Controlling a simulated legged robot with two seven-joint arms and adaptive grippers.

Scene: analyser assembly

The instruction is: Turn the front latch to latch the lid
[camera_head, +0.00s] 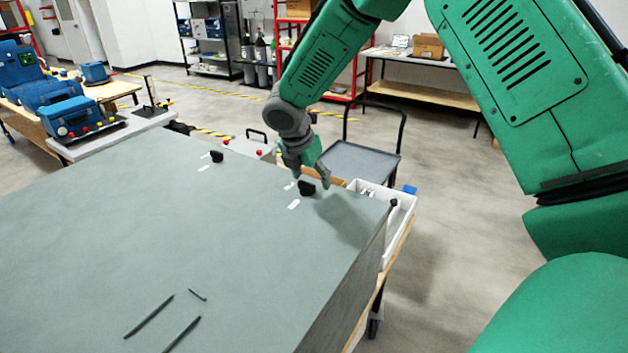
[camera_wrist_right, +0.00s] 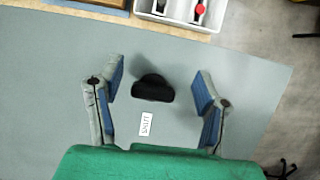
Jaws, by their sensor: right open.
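The grey-green lid (camera_head: 150,225) is a wide flat panel. A black latch knob (camera_head: 307,188) stands near its right edge, with white labels beside it. My right gripper (camera_head: 309,177) is over this knob, its fingers open. In the right wrist view the knob (camera_wrist_right: 153,88) lies between the two spread fingers of the gripper (camera_wrist_right: 160,72), with gaps on both sides. Its grip bar runs roughly across the picture, and a white label reading "SHUT" (camera_wrist_right: 146,124) is below it. A second black knob (camera_head: 217,156) stands farther left along the edge. My left gripper is not in view.
Thin dark tools (camera_head: 149,316) lie on the lid's near part. A white bin (camera_head: 400,208) with small parts is beyond the right edge; it also shows in the wrist view (camera_wrist_right: 180,20). A grey cart (camera_head: 358,160) stands behind. The lid around the knob is otherwise clear.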

